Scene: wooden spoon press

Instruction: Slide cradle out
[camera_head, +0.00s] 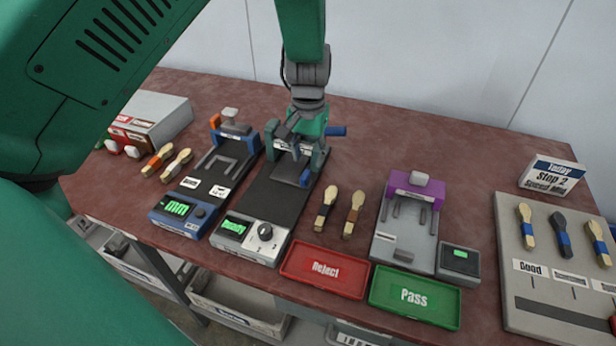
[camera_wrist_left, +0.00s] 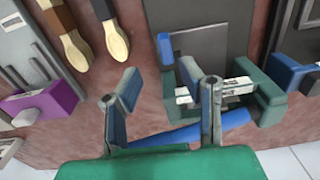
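The press with the green frame (camera_head: 318,152) stands at the back end of a dark flat bed (camera_head: 272,195), with blue parts at its sides. A separate cradle cannot be made out clearly; my gripper and the frame hide part of this area. A blue bar (camera_head: 336,130) sticks out to the right of the frame; it also shows in the left wrist view (camera_wrist_left: 190,135). My left gripper (camera_wrist_left: 160,100) is above the press, pointing down, its fingers apart. One finger is near the frame's white label, the other over bare table. Nothing shows held. My right gripper is not in view.
A similar blue press (camera_head: 225,150) stands close on the left. Two spoons (camera_head: 340,212) lie to the right, before a purple-topped press (camera_head: 415,190). Red Reject (camera_head: 325,287) and green Pass (camera_head: 380,300) trays line the front edge. The table behind the press is clear.

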